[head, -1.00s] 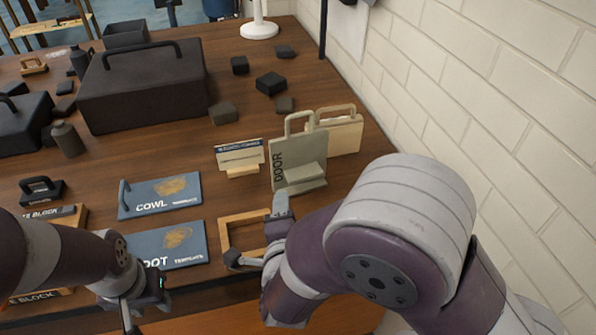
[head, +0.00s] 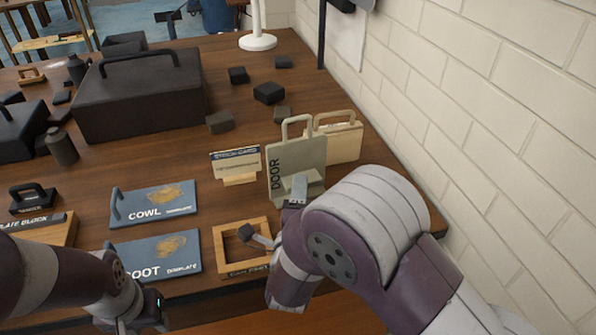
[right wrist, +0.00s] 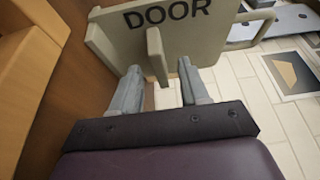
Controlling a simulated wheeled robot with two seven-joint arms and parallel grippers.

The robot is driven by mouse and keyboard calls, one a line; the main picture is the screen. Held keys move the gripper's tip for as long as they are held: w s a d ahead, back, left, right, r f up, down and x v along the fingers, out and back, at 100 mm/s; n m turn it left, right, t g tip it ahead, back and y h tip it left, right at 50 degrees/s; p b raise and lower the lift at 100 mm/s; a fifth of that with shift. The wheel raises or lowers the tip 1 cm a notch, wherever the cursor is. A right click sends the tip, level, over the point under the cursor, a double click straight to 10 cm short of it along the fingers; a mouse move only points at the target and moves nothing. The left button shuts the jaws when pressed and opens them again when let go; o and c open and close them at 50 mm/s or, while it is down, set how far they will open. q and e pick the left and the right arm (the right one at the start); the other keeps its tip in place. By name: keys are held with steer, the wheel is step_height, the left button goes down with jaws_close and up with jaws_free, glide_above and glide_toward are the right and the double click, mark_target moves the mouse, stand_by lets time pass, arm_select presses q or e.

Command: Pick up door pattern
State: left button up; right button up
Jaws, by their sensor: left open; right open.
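The door pattern (head: 290,153) is a grey-beige board with a loop handle and the word DOOR, standing upright on the table. In the right wrist view the door pattern (right wrist: 205,45) fills the top, with a rib projecting from its face. My right gripper (head: 272,211) is open just in front of it. In the right wrist view my right gripper's fingers (right wrist: 160,76) lie on either side of the rib; I cannot tell whether they touch it. My left gripper (head: 138,318) is at the lower left, away from the door pattern; its fingertips are partly cut off.
A cream pattern (head: 340,143) stands close behind the door pattern, and a small card holder (head: 236,166) to its left. A wooden frame (head: 224,262) lies below my right gripper. Blue COWL (head: 153,203) and ROOT-like (head: 153,255) templates lie left. A brick wall (head: 480,100) bounds the right.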

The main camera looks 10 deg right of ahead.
mark_target(299, 162)
steer(key=x, duration=0.2)
steer(key=shift+w+d+f, duration=0.1)
steer(key=shift+w+d, duration=0.05)
steer(key=shift+w, duration=0.15)
jaws_close()
